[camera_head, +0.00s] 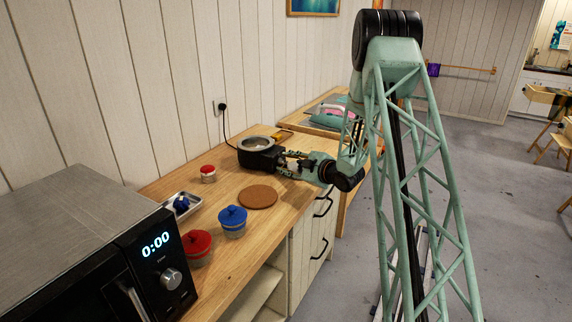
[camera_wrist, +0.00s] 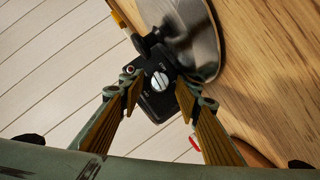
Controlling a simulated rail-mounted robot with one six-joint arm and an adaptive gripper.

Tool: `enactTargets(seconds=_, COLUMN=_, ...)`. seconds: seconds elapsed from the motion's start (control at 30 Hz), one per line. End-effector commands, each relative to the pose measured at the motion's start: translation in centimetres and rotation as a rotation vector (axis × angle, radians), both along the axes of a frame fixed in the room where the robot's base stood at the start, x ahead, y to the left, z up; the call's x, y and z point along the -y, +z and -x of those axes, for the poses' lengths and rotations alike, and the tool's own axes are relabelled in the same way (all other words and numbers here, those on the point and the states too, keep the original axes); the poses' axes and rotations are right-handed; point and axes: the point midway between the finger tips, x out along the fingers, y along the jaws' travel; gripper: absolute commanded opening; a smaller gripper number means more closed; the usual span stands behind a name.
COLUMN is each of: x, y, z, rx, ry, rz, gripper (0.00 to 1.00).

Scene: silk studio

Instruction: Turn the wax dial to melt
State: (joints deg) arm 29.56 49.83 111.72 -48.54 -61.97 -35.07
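The wax pot (camera_head: 262,145), a round metal pot with a black control housing, stands on the wooden counter near the wall. In the wrist view its dial (camera_wrist: 159,81) is a small silver knob with a dark slot on the black housing (camera_wrist: 157,101); its markings are too small to read. My gripper (camera_head: 284,160) reaches the housing from the right. In the wrist view my gripper (camera_wrist: 158,88) is open, with one fingertip to each side of the dial. I cannot tell whether the fingertips touch the housing.
A metal tray (camera_head: 193,205) and a microwave (camera_head: 150,260) are at left. A black cord (camera_head: 225,125) runs to the wall.

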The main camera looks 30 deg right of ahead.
Motion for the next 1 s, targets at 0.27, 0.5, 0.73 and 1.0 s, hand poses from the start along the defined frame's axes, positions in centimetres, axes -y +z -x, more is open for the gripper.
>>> enactTargets(seconds=0.27, x=0.0, y=0.0, z=0.01, rx=0.0, ry=0.0, rz=0.0, gripper=0.24)
enactTargets(seconds=0.5, x=0.0, y=0.01, z=0.02, rx=0.0, ry=0.0, rz=0.0, gripper=0.07)
enactTargets(seconds=0.73, x=0.01, y=0.04, z=0.02, rx=-0.004, ry=0.0, rz=-0.006, gripper=0.07)
enactTargets(seconds=1.0, x=0.04, y=0.16, z=0.02, rx=-0.032, ry=0.0, rz=-0.046, gripper=0.07)
